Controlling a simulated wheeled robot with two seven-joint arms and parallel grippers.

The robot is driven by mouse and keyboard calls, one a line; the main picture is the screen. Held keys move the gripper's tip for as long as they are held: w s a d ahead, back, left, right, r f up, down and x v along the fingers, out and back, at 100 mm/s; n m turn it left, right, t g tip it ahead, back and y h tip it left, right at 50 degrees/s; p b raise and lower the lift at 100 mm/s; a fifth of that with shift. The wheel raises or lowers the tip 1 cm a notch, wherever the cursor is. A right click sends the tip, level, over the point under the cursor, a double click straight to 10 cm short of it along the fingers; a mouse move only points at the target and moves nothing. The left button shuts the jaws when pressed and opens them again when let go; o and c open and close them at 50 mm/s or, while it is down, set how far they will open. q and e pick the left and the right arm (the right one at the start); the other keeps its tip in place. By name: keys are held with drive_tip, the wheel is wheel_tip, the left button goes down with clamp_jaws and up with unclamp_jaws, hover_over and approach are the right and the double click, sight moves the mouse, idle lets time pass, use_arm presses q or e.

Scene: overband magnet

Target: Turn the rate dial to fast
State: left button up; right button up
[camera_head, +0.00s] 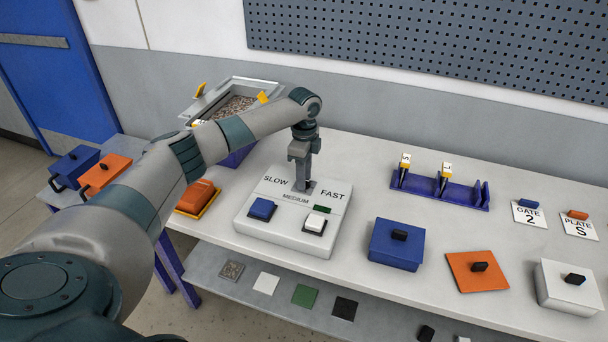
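The rate control box (248,226) is a light panel on the table, marked SLOW at left, MEDIUM in the middle and FAST at right. My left gripper (303,187) points straight down at the back of the panel, between the SLOW and FAST labels. The dial is hidden behind its fingers, so I cannot tell where it points or whether the fingers grip it. A blue button (262,209), a white button (314,223) and a small green strip (324,209) are on the panel. My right gripper is not in view.
An orange block (197,196) lies left of the panel, and a bin of grey pieces (236,104) stands behind. A blue box (396,244), orange plate (478,272) and white box (568,287) sit to the right. A purple rack (462,193) holds two tagged pieces.

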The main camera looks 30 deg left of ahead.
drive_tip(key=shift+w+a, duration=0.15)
use_arm(q)
clamp_jaws()
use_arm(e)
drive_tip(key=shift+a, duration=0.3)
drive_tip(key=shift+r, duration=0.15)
